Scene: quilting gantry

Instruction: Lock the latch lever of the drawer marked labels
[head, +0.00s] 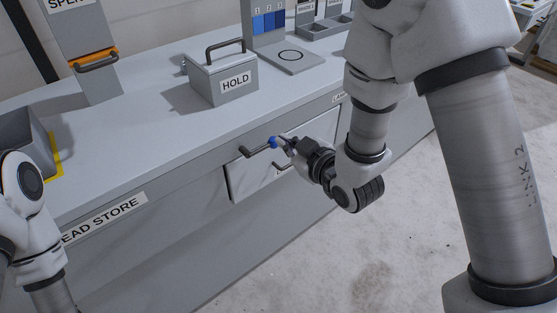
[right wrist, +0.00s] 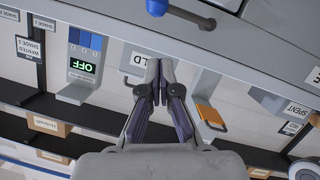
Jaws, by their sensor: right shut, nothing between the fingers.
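A pale drawer front (head: 242,180) sits in the side of the grey bench. In the right wrist view, the blue knob (right wrist: 157,7) is at the top edge, apart from the shut fingertips (right wrist: 160,65) in the picture. My left gripper is out of view.
A grey lidded box marked HOLD (head: 222,82) stands on the bench top. An orange-handled unit (head: 92,68) and a dark grey bin (head: 24,140) stand at left. A drawer handle (head: 281,166) is just below my right gripper. The floor (head: 350,260) in front is clear.

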